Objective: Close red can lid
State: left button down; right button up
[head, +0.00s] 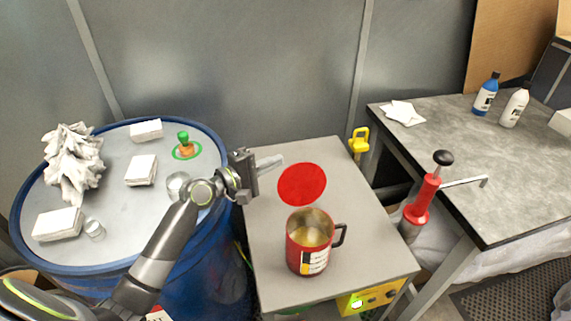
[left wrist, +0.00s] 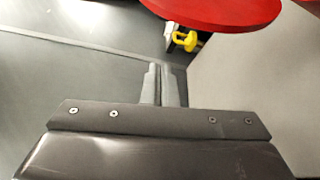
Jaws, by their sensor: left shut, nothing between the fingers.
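The red can (head: 296,258) stands upright on the grey cabinet top, with its mouth open and a dark handle on its right. Its round red lid (head: 302,184) is raised behind the mouth; whether it touches the rim there is hard to tell. The lid also fills the upper right of the left wrist view (left wrist: 222,12). My left gripper (head: 276,163) is shut and empty, to the left of the lid and apart from it. Its closed fingers also show in the left wrist view (left wrist: 163,80). My right gripper is not in view.
A blue drum (head: 25,222) at left bears white boxes, a crumpled white piece and small jars. A yellow tool (head: 358,141) is at the cabinet's far right corner. A red pump (head: 421,203) stands to the right, beside a grey table (head: 455,150) with bottles.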

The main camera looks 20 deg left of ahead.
aim_at(300, 182)
pick_arm(q)
jog(key=d, duration=0.1)
jog(key=d+p, duration=0.1)
jog(key=s+d+p, duration=0.1)
jog(key=d, duration=0.1)
jog(key=shift+r, duration=0.3)
jog(key=shift+a, duration=0.1)
